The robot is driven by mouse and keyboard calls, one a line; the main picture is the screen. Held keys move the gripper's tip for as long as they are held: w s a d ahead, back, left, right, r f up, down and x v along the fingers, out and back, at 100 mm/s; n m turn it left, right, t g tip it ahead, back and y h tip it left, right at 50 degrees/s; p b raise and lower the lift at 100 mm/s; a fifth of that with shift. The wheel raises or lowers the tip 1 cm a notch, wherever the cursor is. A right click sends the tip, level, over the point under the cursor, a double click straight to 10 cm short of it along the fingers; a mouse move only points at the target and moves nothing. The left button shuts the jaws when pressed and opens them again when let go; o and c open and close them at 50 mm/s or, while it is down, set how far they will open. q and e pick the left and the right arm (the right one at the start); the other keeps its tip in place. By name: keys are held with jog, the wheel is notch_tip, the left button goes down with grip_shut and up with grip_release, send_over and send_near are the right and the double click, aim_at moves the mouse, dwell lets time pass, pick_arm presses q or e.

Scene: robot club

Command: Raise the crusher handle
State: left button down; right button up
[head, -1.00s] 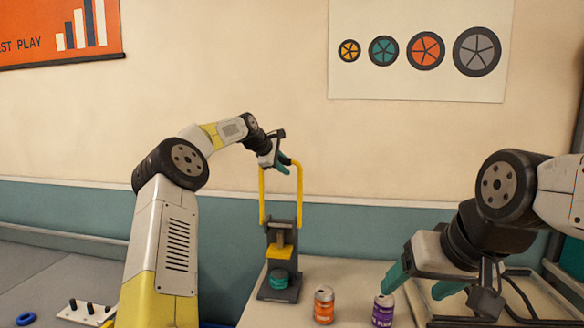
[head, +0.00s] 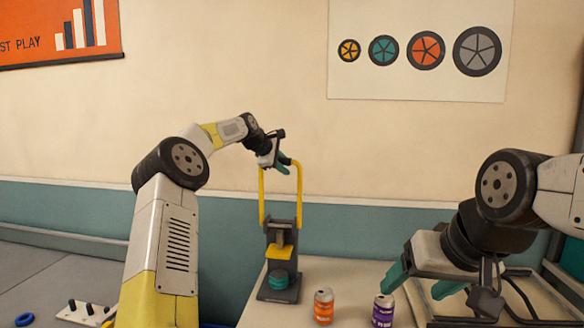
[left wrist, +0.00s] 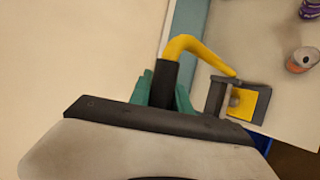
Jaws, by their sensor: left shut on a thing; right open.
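The can crusher (head: 280,252) stands upright on the table, with a dark grey frame, a yellow press plate and a teal piece at its base. Its yellow handle (head: 262,196) points straight up as a tall loop. My left gripper (head: 283,164) is at the top of the loop, shut on the handle's grip. In the left wrist view, the teal fingers (left wrist: 166,88) close around the black grip, and the yellow handle (left wrist: 190,45) bends away toward the crusher frame. My right gripper (head: 422,284) is open and empty above the table at the right.
An orange can (head: 324,306) and a purple can (head: 383,310) stand on the table (head: 345,275) in front of the crusher. A dark-framed rack (head: 530,290) is under my right arm. A blue ring (head: 24,319) and a pegboard (head: 85,312) lie at lower left.

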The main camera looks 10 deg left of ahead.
pick_arm(q)
jog(key=shift+a+f, duration=0.15)
jog(key=shift+f, duration=0.6)
jog(key=c, duration=1.2)
grip_release()
jog(key=shift+r, duration=0.2)
jog(key=shift+r, duration=0.15)
jog(key=v, duration=0.7)
jog(key=shift+s+r, duration=0.15)
jog(key=shift+r, duration=0.05)
jog(key=shift+c, duration=0.5)
